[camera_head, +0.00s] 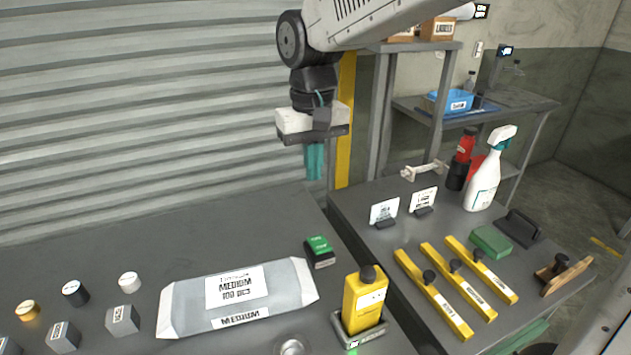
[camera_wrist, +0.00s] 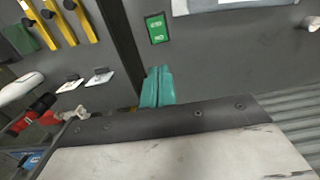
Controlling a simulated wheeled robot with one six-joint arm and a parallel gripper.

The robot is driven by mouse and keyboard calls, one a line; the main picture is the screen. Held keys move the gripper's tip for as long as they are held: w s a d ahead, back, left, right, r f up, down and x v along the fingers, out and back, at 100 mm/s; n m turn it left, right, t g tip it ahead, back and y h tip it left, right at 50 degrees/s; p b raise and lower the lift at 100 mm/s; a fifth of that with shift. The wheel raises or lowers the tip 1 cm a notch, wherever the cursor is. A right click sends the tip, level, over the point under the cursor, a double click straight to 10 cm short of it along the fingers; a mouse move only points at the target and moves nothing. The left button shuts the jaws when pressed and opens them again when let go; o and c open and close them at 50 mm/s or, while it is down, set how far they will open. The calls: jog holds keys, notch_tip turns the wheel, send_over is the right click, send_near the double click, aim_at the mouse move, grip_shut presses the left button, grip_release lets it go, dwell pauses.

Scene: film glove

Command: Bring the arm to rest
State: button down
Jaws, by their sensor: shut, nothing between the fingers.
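My gripper (camera_head: 314,162) hangs from my arm above the back of the dark table, pointing down. Its teal fingers are together with nothing between them. In the wrist view the shut fingers (camera_wrist: 157,88) show over the dark table surface, near the gap between two tables. The fingers are apart from everything below them.
A green-topped block (camera_head: 319,251), a grey MEDIUM package (camera_head: 240,295) and a yellow bottle (camera_head: 364,300) are on the table (camera_head: 200,245). The right table holds yellow bars (camera_head: 433,293), a white spray bottle (camera_head: 487,180) and card stands (camera_head: 384,212). A corrugated shutter (camera_head: 140,110) stands behind.

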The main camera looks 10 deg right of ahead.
dwell(0.3)
jog(key=s+d+m, duration=0.1)
jog(key=s+d, duration=0.7)
jog(key=s, duration=0.3)
jog(key=s+d+f+m+t, duration=0.1)
jog(key=s+d, duration=0.7)
jog(key=s, duration=0.3)
jog(key=shift+s+f, duration=0.2)
jog(key=shift+f, duration=0.1)
jog(key=c, duration=1.8)
grip_release()
jog(key=shift+s+d+r+t, duration=0.1)
jog(key=shift+d+r+t, duration=0.1)
jog(key=shift+d+t, duration=0.1)
jog(key=o, duration=0.5)
jog(key=shift+c, duration=0.2)
jog(key=shift+d, duration=0.15)
jog(key=shift+c, duration=0.3)
